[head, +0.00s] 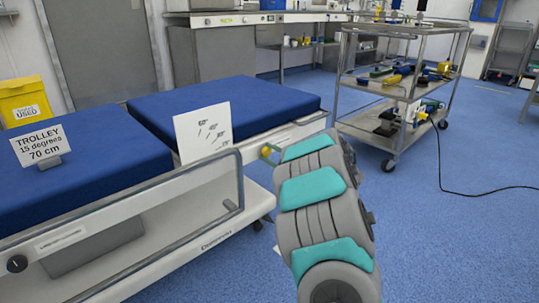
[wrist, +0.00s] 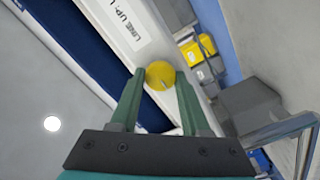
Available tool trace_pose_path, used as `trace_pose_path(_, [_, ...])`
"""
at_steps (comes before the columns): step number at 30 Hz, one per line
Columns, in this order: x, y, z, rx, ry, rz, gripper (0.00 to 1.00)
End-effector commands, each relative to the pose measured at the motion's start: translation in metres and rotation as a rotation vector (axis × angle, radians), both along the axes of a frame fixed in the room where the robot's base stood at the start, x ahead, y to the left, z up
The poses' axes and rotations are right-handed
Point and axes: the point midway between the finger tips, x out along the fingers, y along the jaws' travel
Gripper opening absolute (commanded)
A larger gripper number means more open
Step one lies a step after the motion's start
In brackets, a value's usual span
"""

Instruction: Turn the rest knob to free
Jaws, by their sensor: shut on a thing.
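A round yellow knob (wrist: 158,79) sits on the pale side rail of the blue-topped trolley, with a small mark on its face. My gripper (wrist: 160,73) is shut on it, one green finger on each side. In the head view my gripper (head: 269,153) is at the rail's far right end, left of my teal and grey arm, and little of the knob shows there. I cannot read the knob's setting. The trolley's blue mattress (head: 225,103) has a raised or separate left section (head: 85,165).
An angle card (head: 203,132) stands at the mattress edge, and a sign (head: 40,146) reads "TROLLEY 15 degrees 70 cm". A metal side rail (head: 150,215) and a dark round knob (head: 17,264) are on the near side. A tool cart (head: 400,90) stands behind right.

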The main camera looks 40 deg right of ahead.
Motion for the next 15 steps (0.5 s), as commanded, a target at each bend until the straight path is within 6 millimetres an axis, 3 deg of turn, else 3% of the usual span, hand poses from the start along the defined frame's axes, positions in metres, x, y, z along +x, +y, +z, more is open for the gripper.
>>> trace_pose_path(8, [-0.0002,0.0004,-0.0011,0.000,0.002,0.001,0.00])
trace_pose_path(9, [-0.0002,0.0004,-0.0011,0.000,0.002,0.001,0.51])
trace_pose_path(15, [-0.0001,0.0003,-0.0007,0.000,0.001,0.001,0.73])
